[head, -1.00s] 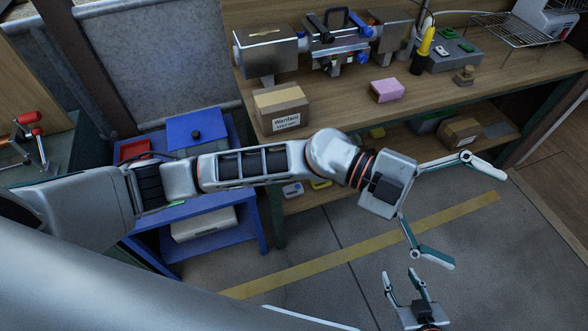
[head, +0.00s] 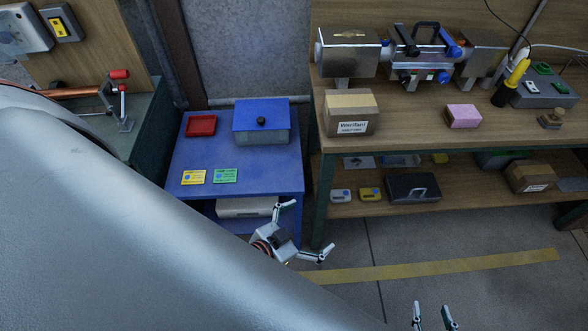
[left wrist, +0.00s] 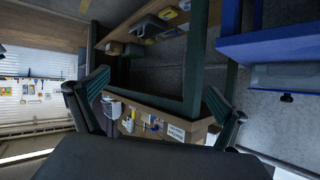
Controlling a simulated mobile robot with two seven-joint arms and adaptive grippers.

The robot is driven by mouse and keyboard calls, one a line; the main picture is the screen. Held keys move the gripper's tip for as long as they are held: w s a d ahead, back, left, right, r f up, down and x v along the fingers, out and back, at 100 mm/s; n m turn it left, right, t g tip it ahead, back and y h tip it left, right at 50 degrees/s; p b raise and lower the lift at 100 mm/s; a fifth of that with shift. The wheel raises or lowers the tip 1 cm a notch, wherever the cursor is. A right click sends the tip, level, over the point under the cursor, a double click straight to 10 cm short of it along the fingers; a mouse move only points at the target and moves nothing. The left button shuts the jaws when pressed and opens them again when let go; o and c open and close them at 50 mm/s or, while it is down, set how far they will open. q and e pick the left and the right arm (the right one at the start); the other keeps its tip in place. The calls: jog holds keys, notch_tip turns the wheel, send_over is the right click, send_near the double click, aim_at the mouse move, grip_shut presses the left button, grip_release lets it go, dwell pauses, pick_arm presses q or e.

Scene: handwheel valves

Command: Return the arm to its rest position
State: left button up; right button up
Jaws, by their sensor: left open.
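My left gripper (head: 309,228) is in the middle of the head view, over the floor in front of the blue cart and the workbench. Its two fingers are spread wide with nothing between them. Most of the left arm is hidden behind a large grey part of my own body. In the left wrist view the fingers of my left gripper (left wrist: 157,83) are apart and empty, with the workbench beyond them. My right gripper (head: 432,308) shows only its fingertips at the bottom edge of the head view. They stand apart with nothing visible between them.
The blue cart (head: 260,180) carries a red tray (head: 201,125), a blue-lidded box (head: 262,122) and two cards. The wooden workbench (head: 415,122) holds a cardboard box (head: 350,112), a pink box (head: 463,116) and metal equipment. Floor with a yellow stripe (head: 430,268) is clear.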

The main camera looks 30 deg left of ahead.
pick_arm(q)
jog(key=s+a+f+g+y, duration=0.1)
jog(key=s+a+f, duration=0.2)
jog(key=s, duration=0.1)
jog(key=shift+s+a+f, duration=0.3)
jog(key=shift+f, duration=0.1)
